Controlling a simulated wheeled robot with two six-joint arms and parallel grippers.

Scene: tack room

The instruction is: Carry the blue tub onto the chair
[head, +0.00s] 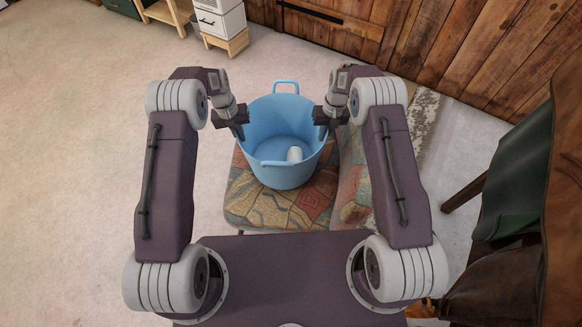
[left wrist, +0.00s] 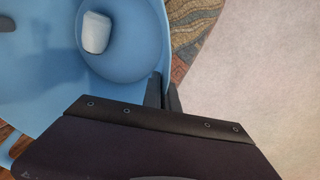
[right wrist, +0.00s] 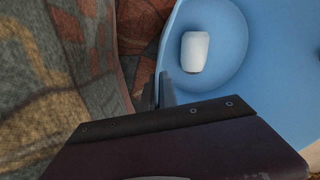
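The blue tub (head: 282,176) is upright over the patterned chair's seat (head: 262,207); I cannot tell whether its base touches the seat. A white rounded object lies inside it (head: 294,154). The tub also fills much of the left wrist view (left wrist: 120,68) and right wrist view (right wrist: 262,62). My left gripper (head: 239,131) is at the tub's left rim, its fingers closed either side of the wall. My right gripper (head: 323,131) holds the opposite rim the same way. The chair's backrest (head: 352,182) stands close to the tub's right side.
A brown chair with a green cover (head: 512,175) is at the right. A plank wall (head: 440,45) runs behind. A small white cabinet (head: 216,22) and a wooden stand (head: 168,14) are at the back left. Pale floor (head: 70,150) is clear at left.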

